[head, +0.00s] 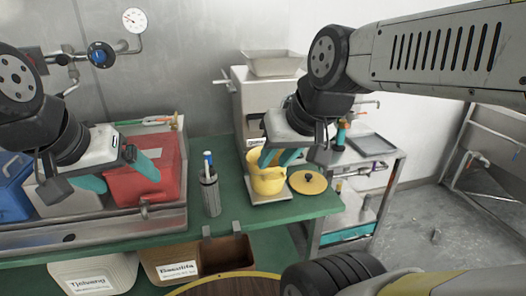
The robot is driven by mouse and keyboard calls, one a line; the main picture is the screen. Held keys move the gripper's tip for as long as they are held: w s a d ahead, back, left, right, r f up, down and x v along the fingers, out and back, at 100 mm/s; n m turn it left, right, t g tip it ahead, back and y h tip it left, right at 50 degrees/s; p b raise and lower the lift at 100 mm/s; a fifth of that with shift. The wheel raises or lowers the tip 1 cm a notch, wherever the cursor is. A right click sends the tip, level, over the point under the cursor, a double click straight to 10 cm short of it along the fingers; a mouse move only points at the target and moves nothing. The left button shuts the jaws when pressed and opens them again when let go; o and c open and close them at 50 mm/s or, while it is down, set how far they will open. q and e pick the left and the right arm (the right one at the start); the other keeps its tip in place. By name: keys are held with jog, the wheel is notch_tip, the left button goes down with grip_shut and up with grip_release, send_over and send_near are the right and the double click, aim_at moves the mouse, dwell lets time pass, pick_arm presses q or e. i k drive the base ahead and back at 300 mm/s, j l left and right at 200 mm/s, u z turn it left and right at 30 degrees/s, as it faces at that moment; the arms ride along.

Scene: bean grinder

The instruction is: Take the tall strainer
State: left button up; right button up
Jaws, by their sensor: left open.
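No thing in the head view is plainly a tall strainer. The nearest in shape is a tall narrow grey cylinder (210,194), upright on the green bench with a blue-and-white marker-like item in it. I cannot tell whether it is the strainer. My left gripper (118,174) is open, its teal fingers wide apart, over the bins to the left of the cylinder. My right gripper (279,157) hangs at the yellow pot (267,184), with its teal fingers apart and covering part of the rim. I cannot tell whether they touch it.
A yellow lid (308,182) lies right of the pot, near the edge of the green bench (232,204). A red bin (150,185) and a blue bin (14,190) stand at left. A grey machine (262,92) stands behind the pot. Open floor lies at right.

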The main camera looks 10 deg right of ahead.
aim_at(208, 179)
jog(key=j+z, duration=0.15)
jog(key=z, duration=0.4)
jog(key=k+j+z, duration=0.3)
jog(key=j, duration=0.3)
jog(key=k+j+z, duration=0.3)
jog(key=k+j, duration=0.15)
jog(key=j, duration=0.4)
jog(key=k+j, duration=0.15)
jog(key=j, duration=0.25)
jog(key=z, duration=0.05)
